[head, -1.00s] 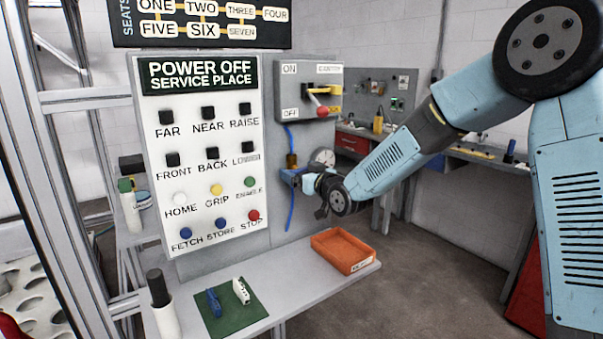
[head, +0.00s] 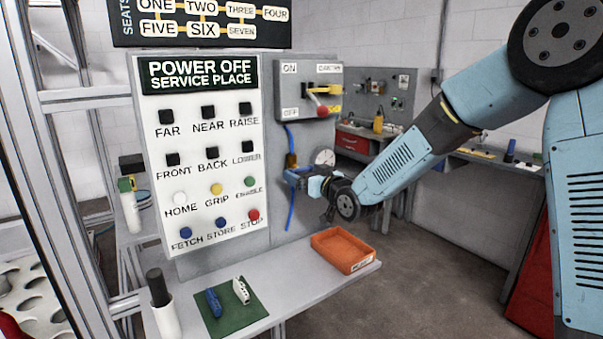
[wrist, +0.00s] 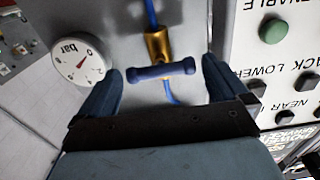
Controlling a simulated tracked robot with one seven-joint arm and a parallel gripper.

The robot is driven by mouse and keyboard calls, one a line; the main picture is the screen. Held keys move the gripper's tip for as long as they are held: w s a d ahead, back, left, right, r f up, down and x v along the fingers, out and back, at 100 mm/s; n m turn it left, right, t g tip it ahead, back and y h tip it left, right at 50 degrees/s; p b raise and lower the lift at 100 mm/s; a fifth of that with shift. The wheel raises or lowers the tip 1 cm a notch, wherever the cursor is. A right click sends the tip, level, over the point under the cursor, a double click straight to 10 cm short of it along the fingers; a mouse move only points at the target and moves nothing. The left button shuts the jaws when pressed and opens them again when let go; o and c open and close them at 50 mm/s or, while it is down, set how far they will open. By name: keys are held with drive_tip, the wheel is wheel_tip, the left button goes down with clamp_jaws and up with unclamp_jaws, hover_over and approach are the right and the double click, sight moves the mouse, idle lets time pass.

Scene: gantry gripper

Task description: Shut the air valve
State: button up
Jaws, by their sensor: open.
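The air valve (wrist: 157,45) has a brass body on a blue hose, fixed to the grey panel. Its dark blue handle (wrist: 161,71) lies crosswise to the hose in the wrist view. The brass body also shows in the head view (head: 291,160). My gripper (head: 312,184) is in front of the panel, just below the brass body. In the wrist view its two blue fingers stand open, one at each end of the handle, with visible gaps between. A round bar gauge (wrist: 82,62) sits beside the valve; its reading is unclear.
A white button board (head: 205,150) stands left of the valve. A switch box (head: 307,90) with a red-knobbed lever is above. Below, a shelf (head: 290,298) carries an orange tray (head: 343,250) and a green mat (head: 229,312) with two small blocks. Open floor lies to the right.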

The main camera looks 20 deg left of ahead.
drive_tip(key=v, duration=1.1)
drive_tip(key=shift+d, duration=0.1)
drive_tip(key=s+d+r+m+h, duration=0.2)
drive_tip(key=d+h, duration=0.4)
drive_tip(key=d, duration=0.5)
drive_tip(key=s+d+r+m+h, duration=0.25)
drive_tip(key=d+h, duration=0.25)
drive_tip(key=d, duration=0.6)
drive_tip(key=s+d+m+g+h, duration=0.1)
drive_tip(key=s+d+m+g, duration=0.1)
drive_tip(key=s+d, duration=0.4)
drive_tip(key=s+d+m+g+h, duration=0.1)
drive_tip(key=s+d+m+g, duration=0.2)
drive_tip(key=s+d, duration=0.4)
drive_tip(key=s+g, duration=0.1)
drive_tip(key=s, duration=0.8)
drive_tip(key=shift+h, duration=0.4)
